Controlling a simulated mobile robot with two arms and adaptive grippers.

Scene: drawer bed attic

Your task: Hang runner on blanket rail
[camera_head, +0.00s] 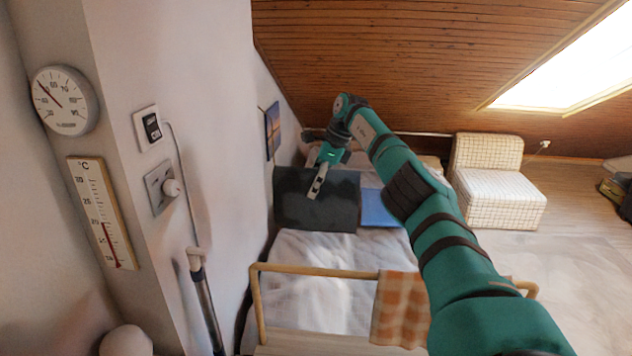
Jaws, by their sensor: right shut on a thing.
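My right gripper (317,187) is at the end of the teal arm, over the bed, pointing down. It is shut on a dark grey cloth (335,212), which looks like the runner. The cloth spreads flat and wide below and beside the fingers; I cannot tell whether it touches the bed. The wooden blanket rail (315,269) stands at the near end of the bed, closer to me than the gripper and cloth. An orange checked cloth (397,305) hangs over its right part; my arm hides some of the rail there. My left gripper is not in view.
The bed (320,255) has pale, rumpled bedding, with a blue item (378,208) right of the grey cloth. The wall with thermometers and a switch closes off the left. A checked chair (497,190) stands at back right, under the sloping wooden ceiling (400,60).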

